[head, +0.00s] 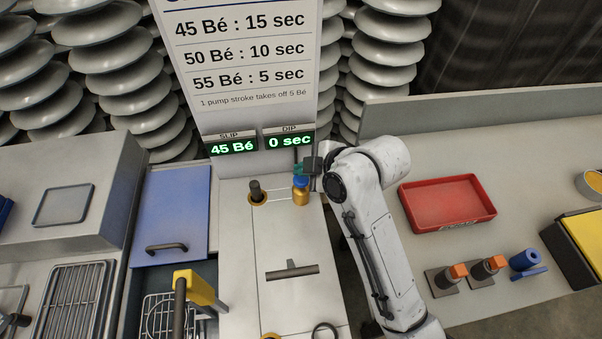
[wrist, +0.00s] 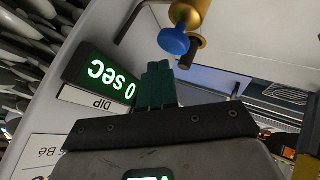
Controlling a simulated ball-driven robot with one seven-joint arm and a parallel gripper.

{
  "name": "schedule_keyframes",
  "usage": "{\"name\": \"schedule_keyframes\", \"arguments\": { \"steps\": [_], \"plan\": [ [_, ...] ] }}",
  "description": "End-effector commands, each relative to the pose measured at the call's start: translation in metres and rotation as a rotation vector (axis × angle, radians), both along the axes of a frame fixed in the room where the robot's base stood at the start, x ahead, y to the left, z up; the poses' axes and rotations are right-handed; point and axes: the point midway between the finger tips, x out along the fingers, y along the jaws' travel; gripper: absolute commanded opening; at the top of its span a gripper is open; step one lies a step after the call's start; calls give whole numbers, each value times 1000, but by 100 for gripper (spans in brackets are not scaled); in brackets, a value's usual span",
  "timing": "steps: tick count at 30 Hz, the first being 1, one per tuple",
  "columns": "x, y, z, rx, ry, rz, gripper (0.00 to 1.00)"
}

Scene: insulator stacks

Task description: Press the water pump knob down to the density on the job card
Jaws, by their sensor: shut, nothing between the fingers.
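The water pump knob (head: 301,181) is a blue cap on a small brass pump body (head: 301,197), at the back right of the white cabinet top. The blue knob (wrist: 174,41) also shows in the wrist view, apart from my fingertips. My gripper (head: 299,169) is shut and empty, close above the knob in the head view; its dark green fingers (wrist: 157,70) are together in the wrist view. The slip display (head: 231,147) reads 45 Bé and the dip display (head: 289,140) reads 0 sec. I cannot make out a job card.
A board (head: 243,60) lists dip times and says one stroke takes off 5 Bé. A dark post (head: 256,191) stands left of the pump. A dark T-shaped handle (head: 291,271) lies nearer. A red tray (head: 447,203) sits on the right counter.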

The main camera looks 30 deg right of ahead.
Motion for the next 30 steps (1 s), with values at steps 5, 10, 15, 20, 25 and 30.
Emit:
{"name": "schedule_keyframes", "arguments": {
  "steps": [5, 10, 15, 20, 25, 30],
  "plan": [
    [0, 0, 0, 1, -1, 0, 0],
    [0, 0, 4, 0, -2, 0, 0],
    [0, 0, 19, 0, -2, 0, 0],
    [0, 0, 34, 0, -2, 0, 0],
    [0, 0, 49, 0, -2, 1, 0],
    [0, 0, 51, 0, -2, 1, 0]
  ]
}}
